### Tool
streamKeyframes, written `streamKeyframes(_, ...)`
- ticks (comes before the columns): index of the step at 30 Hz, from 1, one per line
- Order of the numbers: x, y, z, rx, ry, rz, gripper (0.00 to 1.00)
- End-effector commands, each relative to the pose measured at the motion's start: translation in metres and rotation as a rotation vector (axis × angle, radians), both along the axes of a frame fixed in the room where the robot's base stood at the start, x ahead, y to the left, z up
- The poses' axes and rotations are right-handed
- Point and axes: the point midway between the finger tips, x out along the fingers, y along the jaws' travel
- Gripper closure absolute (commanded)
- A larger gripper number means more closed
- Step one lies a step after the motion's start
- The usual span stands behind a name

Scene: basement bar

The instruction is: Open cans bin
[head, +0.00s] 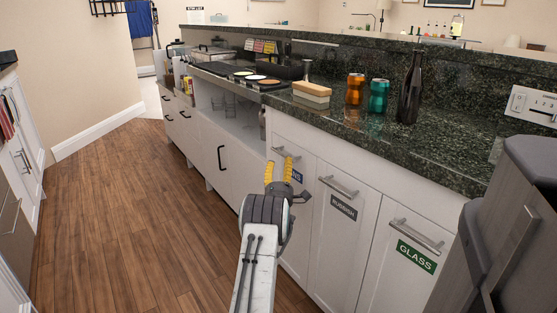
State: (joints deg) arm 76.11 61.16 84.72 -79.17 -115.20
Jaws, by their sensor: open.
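The cans bin (293,140) is a white pull-out front in the counter. Its blue label, partly hidden behind my gripper, shows only its last letters. Its metal bar handle (285,152) is near the top of the front, which looks closed. My gripper (278,168) has yellow fingers, spread apart and empty. In the picture its fingertips are just below the handle and overlap the bin front. I cannot tell how far they are from it.
The rubbish bin front (337,235) and the glass bin front (392,262) are to the right, both closed. An orange can (355,90), a teal can (378,96) and a dark bottle (411,90) stand on the granite counter. The wooden floor (130,200) at left is clear.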

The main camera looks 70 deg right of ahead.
Motion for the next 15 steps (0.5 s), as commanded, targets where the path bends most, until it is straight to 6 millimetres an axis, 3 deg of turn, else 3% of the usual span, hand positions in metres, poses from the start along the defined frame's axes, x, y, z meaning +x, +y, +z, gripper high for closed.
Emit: streamKeyframes(15, 0.011, -0.039, 0.014, -0.001, -0.001, 0.002, 0.55)
